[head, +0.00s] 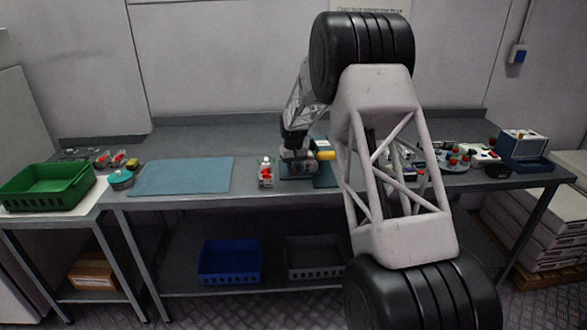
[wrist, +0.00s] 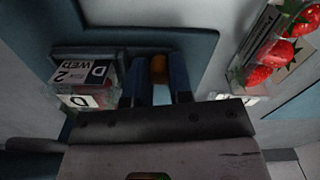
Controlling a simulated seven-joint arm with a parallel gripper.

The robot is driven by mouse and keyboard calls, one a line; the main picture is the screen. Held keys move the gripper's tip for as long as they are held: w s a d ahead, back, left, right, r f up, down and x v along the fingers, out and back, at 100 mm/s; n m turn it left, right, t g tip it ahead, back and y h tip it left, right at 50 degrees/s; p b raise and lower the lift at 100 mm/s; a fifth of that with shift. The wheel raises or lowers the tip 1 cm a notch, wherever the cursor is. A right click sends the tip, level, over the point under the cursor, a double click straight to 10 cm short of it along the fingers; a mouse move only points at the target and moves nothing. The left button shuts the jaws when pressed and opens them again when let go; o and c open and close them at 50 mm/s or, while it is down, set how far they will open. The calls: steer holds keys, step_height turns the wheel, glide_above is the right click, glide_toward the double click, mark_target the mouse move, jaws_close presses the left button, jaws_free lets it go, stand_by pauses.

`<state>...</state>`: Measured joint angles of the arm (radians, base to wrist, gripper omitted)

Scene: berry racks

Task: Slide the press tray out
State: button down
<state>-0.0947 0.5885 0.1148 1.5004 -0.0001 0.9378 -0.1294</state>
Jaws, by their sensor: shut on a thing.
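My gripper (wrist: 160,80) has its two dark blue fingers shut on a small orange-brown knob (wrist: 158,68). In the head view my gripper (head: 297,160) is low over the middle of the bench. A dark blue tray-like piece (wrist: 85,50) lies around the knob in the wrist view; I cannot tell whether the knob is part of it. A clear block with printed labels "WED" and "2" (wrist: 88,78) stands left of the fingers. In the head view a dark blue base (head: 325,178) shows beside the gripper, partly hidden by my arm.
A punnet of strawberries (wrist: 275,50) is right of the fingers and shows left of my gripper in the head view (head: 265,174). A teal mat (head: 180,176) lies bare to the left. A green crate (head: 48,187) stands far left, a blue box (head: 523,148) far right.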

mark_target(281, 175)
steer(key=shift+a, duration=2.4)
steer(key=c, duration=1.3)
jaws_free()
steer(key=shift+a, duration=0.1)
steer(key=shift+r, duration=0.1)
step_height(281, 175, up, 8)
